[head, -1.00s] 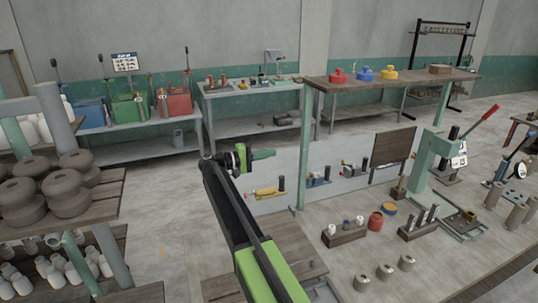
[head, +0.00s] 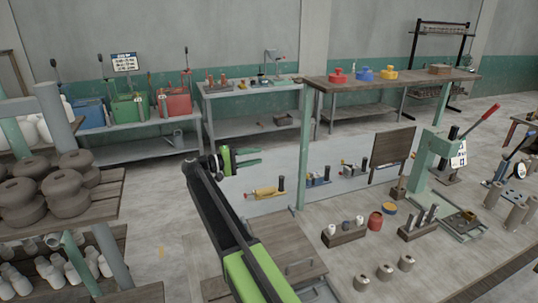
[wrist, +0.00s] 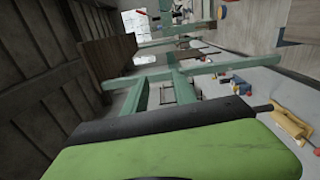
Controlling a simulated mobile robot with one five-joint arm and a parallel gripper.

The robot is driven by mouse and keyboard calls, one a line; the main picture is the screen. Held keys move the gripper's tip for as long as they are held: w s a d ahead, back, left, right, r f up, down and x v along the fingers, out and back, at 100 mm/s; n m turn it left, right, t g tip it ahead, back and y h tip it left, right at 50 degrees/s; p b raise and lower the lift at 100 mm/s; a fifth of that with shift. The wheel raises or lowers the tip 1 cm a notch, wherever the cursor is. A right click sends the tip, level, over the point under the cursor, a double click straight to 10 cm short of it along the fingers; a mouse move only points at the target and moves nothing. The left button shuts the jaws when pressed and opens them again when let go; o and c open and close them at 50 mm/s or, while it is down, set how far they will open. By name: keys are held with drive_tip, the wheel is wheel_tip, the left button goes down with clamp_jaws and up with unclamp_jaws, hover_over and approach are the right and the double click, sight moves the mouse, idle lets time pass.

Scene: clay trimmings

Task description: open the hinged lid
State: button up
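My gripper (head: 258,158) is beyond and above the panel, pointing right. Its two green fingers are apart with nothing between them. In the wrist view a green and black part of my own arm fills the foreground, and I cannot pick out the panel there.
A shelf with brown clay pieces (head: 62,190) stands close at left. Blue (head: 90,114), green (head: 130,110) and red (head: 178,103) bins stand on the back bench. Right of the panel are a wooden block with jars (head: 344,235) and a green lever press (head: 428,165).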

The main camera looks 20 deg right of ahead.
drive_tip(key=a, duration=1.1)
drive_tip(key=shift+a, duration=0.2)
drive_tip(key=shift+c, duration=0.3)
drive_tip(key=s+d+f+y, duration=0.1)
drive_tip(key=s+f, duration=0.1)
drive_tip(key=s+d+f+y, duration=0.1)
drive_tip(key=s+d+f, duration=0.1)
drive_tip(key=f, duration=0.1)
drive_tip(key=s+d+f+y+b, duration=0.1)
drive_tip(key=s+d+f, duration=0.1)
drive_tip(key=s+f, duration=0.1)
drive_tip(key=shift+d+f+n, duration=0.1)
drive_tip(key=shift+n, duration=0.2)
clamp_jaws()
drive_tip(key=s+d+f+y+b, duration=0.2)
drive_tip(key=s+f+y, duration=0.4)
drive_tip(key=s+f, duration=0.5)
drive_tip(key=s+a+f+y, duration=0.4)
drive_tip(key=s, duration=0.3)
drive_tip(key=s+a+f+m+y+b, duration=0.1)
drive_tip(key=s+a+f+y, duration=0.3)
drive_tip(key=s+y, duration=0.1)
drive_tip(key=shift+s+a+f, duration=0.2)
drive_tip(key=shift+s+f, duration=0.15)
drive_tip(key=shift+s, duration=0.5)
drive_tip(key=shift+s, duration=0.1)
